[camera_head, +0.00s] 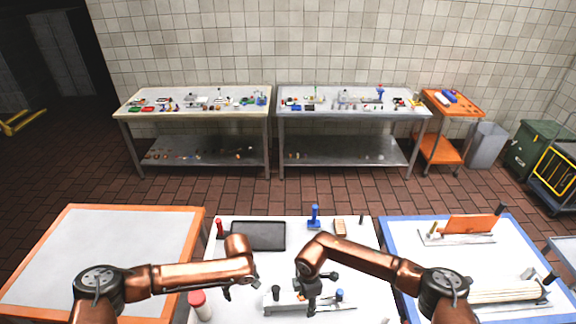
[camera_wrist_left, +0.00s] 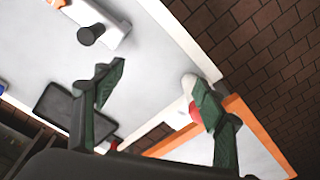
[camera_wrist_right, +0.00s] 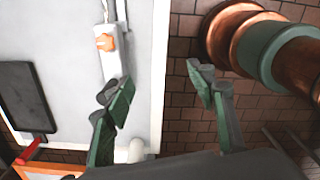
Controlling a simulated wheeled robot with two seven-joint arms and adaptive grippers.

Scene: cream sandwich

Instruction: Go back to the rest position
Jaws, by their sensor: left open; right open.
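In the head view my left gripper (camera_head: 240,288) hangs over the front left of the white table (camera_head: 350,262). In the left wrist view its fingers (camera_wrist_left: 158,92) are apart with nothing held between them. My right gripper (camera_head: 312,292) is in front of a long grey-white device (camera_head: 275,301), hiding part of it; whether they touch is not clear. In the right wrist view its fingers (camera_wrist_right: 160,88) are apart and empty.
A black tray (camera_head: 258,236), blue stand (camera_head: 314,217), tan block (camera_head: 340,228) and red-topped bottle (camera_head: 200,307) are on the white table. An orange-edged table (camera_head: 110,250) stands left. A blue-edged table (camera_head: 400,237) with equipment stands right.

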